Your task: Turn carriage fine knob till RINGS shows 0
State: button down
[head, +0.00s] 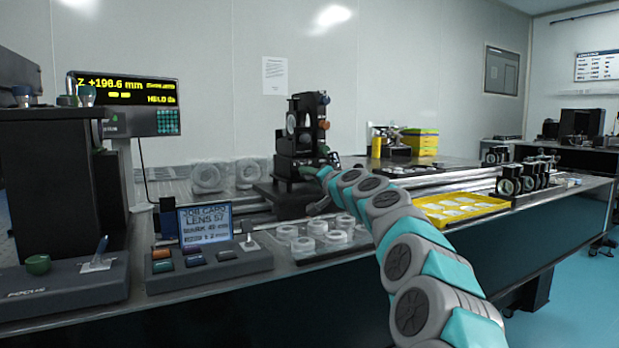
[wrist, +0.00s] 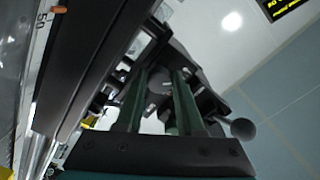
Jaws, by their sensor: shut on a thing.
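The black carriage (head: 301,137) stands upright on the rail at the back of the near optical table. My gripper (head: 318,168) is at its lower right side. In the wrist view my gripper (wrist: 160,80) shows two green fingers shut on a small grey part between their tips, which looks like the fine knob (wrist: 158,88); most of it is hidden. The yellow-on-black display (head: 125,91) at the left reads about Z +196.6 mm; its smaller text, including any RINGS value, is too small to read surely.
A job card screen (head: 204,223) and button console (head: 208,262) are at the front left. Clear lens rings (head: 302,244) lie on a tray below my arm. A yellow tray (head: 460,208) is to the right. A ball-ended lever (wrist: 243,129) is beside the fingers.

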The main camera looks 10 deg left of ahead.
jog(key=c, duration=0.5)
grip_release()
jog(key=shift+s, duration=0.1)
jog(key=shift+s+d+f, duration=0.1)
jog(key=shift+s+d, duration=0.3)
jog(key=shift+s, duration=0.15)
jog(key=b+v, duration=0.1)
jog(key=v, duration=0.5)
jog(key=shift+s+d, duration=0.1)
